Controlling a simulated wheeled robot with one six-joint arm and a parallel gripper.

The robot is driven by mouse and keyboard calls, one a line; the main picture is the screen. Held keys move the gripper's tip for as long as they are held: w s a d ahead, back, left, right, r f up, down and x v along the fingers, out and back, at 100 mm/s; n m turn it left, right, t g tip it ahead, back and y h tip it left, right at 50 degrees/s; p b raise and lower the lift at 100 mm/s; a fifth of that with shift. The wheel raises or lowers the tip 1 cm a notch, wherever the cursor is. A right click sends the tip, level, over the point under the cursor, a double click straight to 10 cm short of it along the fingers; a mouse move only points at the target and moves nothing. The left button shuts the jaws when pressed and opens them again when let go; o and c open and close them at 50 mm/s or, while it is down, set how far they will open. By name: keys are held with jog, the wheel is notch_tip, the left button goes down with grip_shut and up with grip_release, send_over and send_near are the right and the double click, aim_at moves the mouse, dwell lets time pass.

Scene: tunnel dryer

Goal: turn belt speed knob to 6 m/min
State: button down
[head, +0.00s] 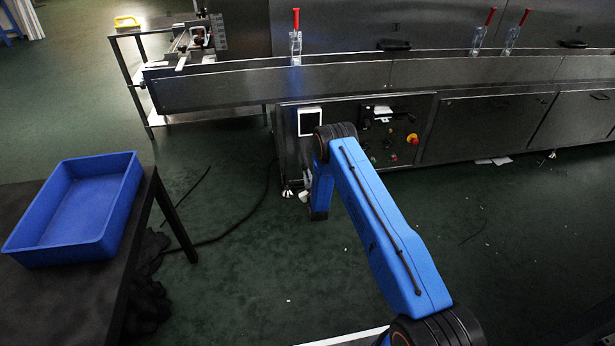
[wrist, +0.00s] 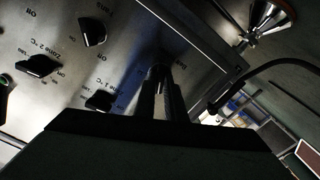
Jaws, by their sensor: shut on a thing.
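In the wrist view my gripper (wrist: 160,78) reaches up to a grey metal control panel (wrist: 130,22). Its two fingers are close together, shut on a small dark knob at their tips; the fingers hide most of it. Its pointer and scale cannot be read. Black selector knobs sit to the left: one near the top (wrist: 93,32), one at far left by zone lettering (wrist: 38,66), one lower (wrist: 99,100). In the head view the control panel (head: 390,128) is on the dryer's front; my arm hides the gripper there.
A red emergency stop (head: 412,138) sits at the panel's right. The conveyor (head: 330,78) runs above it. A blue tray (head: 120,205) stands on a dark table at left. Green floor (head: 520,260) is open at right. A cable (wrist: 270,68) hangs beside the panel.

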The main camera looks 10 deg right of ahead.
jog(key=n, duration=0.6)
jog(key=shift+n, duration=0.3)
dwell(0.4)
jog(key=shift+f, duration=0.1)
jog(key=c, duration=1.8)
grip_release()
jog(key=shift+s, duration=0.1)
jog(key=s, duration=1.7)
jog(key=shift+s, duration=0.15)
